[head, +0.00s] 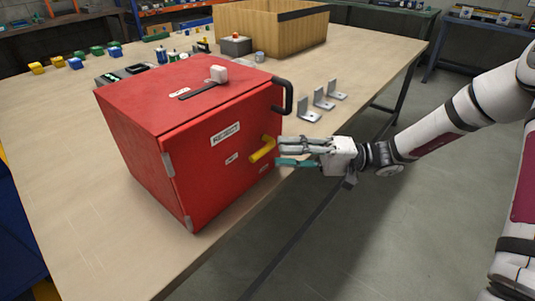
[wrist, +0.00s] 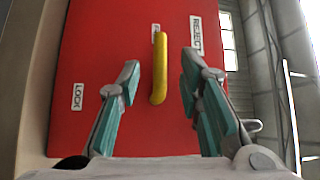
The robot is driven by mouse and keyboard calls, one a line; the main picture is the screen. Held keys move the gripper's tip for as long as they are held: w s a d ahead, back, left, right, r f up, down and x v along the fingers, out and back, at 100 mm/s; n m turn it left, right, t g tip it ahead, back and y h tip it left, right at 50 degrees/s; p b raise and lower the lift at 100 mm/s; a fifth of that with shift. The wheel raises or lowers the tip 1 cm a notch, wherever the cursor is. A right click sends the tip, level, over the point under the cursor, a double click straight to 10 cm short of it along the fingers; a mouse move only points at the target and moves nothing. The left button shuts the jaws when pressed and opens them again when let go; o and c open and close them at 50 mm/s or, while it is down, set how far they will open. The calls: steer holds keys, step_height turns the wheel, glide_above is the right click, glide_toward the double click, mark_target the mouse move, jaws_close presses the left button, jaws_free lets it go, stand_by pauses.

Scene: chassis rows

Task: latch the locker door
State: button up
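The red locker (head: 165,115) stands on the wooden table. Its door (head: 210,178) appears flush with the body, with grey hinges on its left edge. A yellow latch lever (head: 262,149) sits on the right part of the door. In the wrist view the lever (wrist: 159,68) points up to a partly hidden label (wrist: 155,33). The LOCK label (wrist: 78,97) is to the left, away from the lever. My gripper (head: 280,152) is open in front of the door. In the wrist view its fingers (wrist: 162,72) are on either side of the lever, with visible gaps.
A black handle (head: 284,96) sticks out from the locker's right side, above my gripper. Metal brackets (head: 322,99) stand on the table behind it. A white knob (head: 218,73) is on the locker top. A wooden crate (head: 255,28) is at the back. Floor is open at right.

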steer(key=shift+s+a+r, duration=0.15)
steer(key=shift+a+r, duration=0.05)
steer(key=shift+a, duration=1)
steer(key=shift+s+a+r, duration=0.15)
steer(key=shift+a, duration=1)
jaws_close()
